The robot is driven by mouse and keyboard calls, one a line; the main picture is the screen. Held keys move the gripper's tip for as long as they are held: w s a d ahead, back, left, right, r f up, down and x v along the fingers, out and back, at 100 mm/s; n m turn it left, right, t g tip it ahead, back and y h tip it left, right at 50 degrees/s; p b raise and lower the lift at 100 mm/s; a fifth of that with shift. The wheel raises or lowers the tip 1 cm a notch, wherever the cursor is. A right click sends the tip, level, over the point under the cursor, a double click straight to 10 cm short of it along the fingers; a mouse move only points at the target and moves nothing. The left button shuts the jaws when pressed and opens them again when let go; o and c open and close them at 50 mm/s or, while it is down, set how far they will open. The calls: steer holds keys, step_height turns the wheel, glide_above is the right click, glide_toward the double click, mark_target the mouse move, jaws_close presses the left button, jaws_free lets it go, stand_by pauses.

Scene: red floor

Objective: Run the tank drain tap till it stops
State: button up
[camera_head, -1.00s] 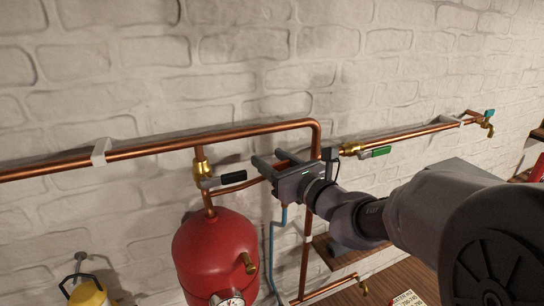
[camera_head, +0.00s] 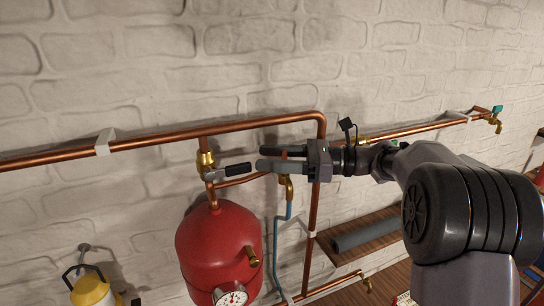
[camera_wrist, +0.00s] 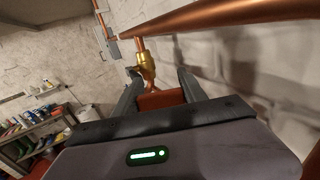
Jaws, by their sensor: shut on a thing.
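The drain tap's brass body (camera_head: 287,188) shows just below my gripper (camera_head: 262,159), at the top of a bent blue pipe (camera_head: 272,238). A red handle piece (camera_head: 284,155) lies between my fingers; it also shows in the wrist view (camera_wrist: 162,100). My gripper reaches in from the right, its fingers pointing left and shut on this red handle. The fingers hide much of the handle, so its exact angle is hard to tell. The red tank (camera_head: 218,252) with a gauge (camera_head: 232,296) hangs lower left. Any flow from the tap cannot be made out.
A brass valve (camera_head: 205,161) with a black-gripped lever (camera_head: 236,169) sits just left of my fingertips. A copper pipe (camera_head: 220,127) runs above. Another tap (camera_head: 495,120) is far right. A wooden shelf (camera_head: 365,231) lies below my arm.

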steer(key=shift+s+r+n+g, duration=0.15)
steer(key=shift+n+g, duration=0.4)
steer(key=shift+g, duration=0.3)
steer(key=shift+s+f+n+g, duration=0.15)
steer(key=shift+n+g, duration=0.4)
steer(key=shift+g, duration=0.3)
steer(key=shift+r+g, duration=0.1)
steer(key=shift+g, duration=0.3)
steer(key=o, duration=1.4)
steer(key=shift+a, duration=0.1)
steer(key=shift+c, duration=0.2)
steer(key=w+d, duration=0.1)
steer(key=d, duration=1.1)
steer(key=shift+w, duration=0.25)
